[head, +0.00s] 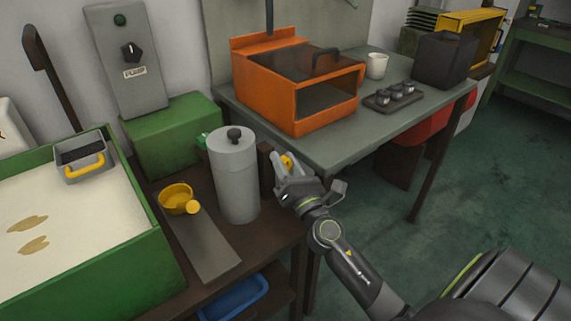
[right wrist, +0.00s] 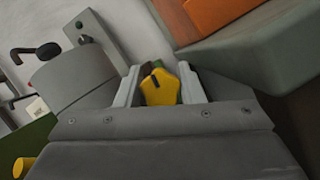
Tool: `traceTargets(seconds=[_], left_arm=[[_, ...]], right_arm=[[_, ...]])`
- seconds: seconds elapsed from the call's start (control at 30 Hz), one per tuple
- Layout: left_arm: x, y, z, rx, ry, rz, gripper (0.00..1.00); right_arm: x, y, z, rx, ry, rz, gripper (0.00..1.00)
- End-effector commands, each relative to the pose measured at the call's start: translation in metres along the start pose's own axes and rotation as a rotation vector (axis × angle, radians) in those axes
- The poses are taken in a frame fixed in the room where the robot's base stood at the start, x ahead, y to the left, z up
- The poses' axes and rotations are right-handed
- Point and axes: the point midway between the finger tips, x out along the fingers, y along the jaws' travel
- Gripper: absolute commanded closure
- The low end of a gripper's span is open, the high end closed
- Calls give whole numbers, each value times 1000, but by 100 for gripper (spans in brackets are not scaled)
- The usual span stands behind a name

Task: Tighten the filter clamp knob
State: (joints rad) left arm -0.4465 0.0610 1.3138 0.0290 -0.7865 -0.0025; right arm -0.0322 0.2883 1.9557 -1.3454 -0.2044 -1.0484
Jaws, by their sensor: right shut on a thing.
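A yellow knob (head: 287,162) with a dark mark shows at the right side of a grey cylindrical canister (head: 234,180), which I take to be the filter. My right gripper (head: 289,168) reaches in from the lower right and is at this knob. In the right wrist view, the yellow knob (right wrist: 160,88) sits between the two grey fingers (right wrist: 158,90), and the gripper is shut on it. A brown block (head: 265,168) is between the canister and the knob. The clamp behind the knob is mostly hidden. My left gripper is not in view.
A grey table with an orange hooded machine (head: 297,88) stands close behind my right gripper. A green-walled tray (head: 130,262) is farther left. Open floor lies at the right.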

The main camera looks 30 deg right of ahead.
Motion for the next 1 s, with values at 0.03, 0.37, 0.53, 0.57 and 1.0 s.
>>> traceTargets(seconds=[0.03,0.37,0.53,0.57,1.0], left_arm=[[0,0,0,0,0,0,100],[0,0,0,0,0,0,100],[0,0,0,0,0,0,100],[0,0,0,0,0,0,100],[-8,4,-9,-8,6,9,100]], right_arm=[[-1,-1,-1,-1,3,0,88],[-1,-1,-1,0,3,-1,60],[0,0,-1,0,2,-1,44],[0,0,-1,0,2,-1,44],[-17,-1,-2,0,2,-1,44]])
